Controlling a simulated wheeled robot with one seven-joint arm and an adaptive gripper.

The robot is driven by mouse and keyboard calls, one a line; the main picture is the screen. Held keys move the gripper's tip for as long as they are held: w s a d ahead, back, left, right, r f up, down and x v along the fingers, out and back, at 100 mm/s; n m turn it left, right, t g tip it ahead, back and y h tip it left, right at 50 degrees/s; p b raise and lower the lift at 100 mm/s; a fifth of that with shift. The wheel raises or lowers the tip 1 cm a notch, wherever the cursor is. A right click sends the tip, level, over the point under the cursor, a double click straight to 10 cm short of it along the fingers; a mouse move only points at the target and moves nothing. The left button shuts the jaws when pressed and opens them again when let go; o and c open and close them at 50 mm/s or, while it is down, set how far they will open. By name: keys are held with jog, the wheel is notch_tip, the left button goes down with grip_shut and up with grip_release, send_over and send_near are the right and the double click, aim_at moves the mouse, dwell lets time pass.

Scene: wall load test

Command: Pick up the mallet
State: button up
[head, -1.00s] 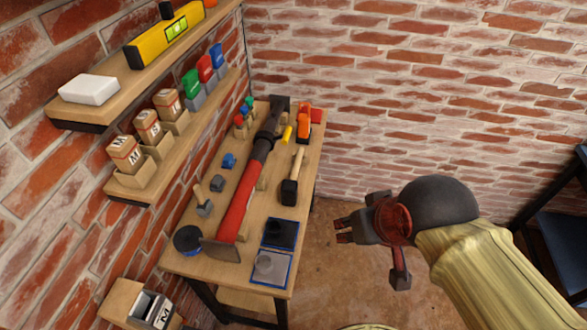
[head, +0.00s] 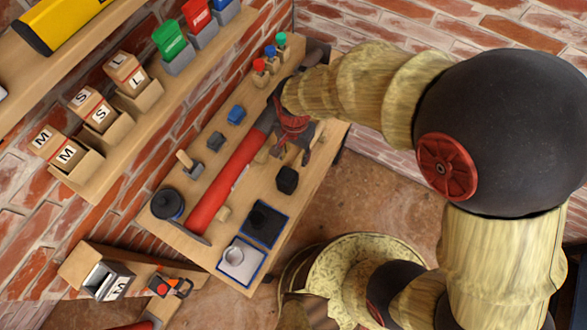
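The mallet (head: 287,180) lies on the wooden workbench; its black block head shows in the head view. Its wooden handle is hidden behind my gripper and arm. My gripper (head: 293,154), grey and red, points down over the bench just beyond the mallet head, where the handle lies. The fingers are small and partly covered, so I cannot tell whether they are around the handle or touching it.
A long red-handled tool (head: 226,182) lies along the bench left of the mallet. Blue-edged black (head: 264,224) and grey (head: 241,259) trays are at the near end. Shelves with labelled boxes (head: 100,112) line the left wall. Open floor is at the right.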

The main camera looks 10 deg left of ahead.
aim_at(297, 164)
jog(key=f, duration=0.2)
jog(key=f+b, duration=0.1)
jog(key=f, duration=0.4)
jog(key=shift+s+d+b, duration=0.2)
jog(key=shift+d+b, duration=0.1)
jog(key=shift+d, duration=0.05)
jog(key=shift+r, duration=0.1)
jog(key=shift+c, duration=0.5)
grip_shut()
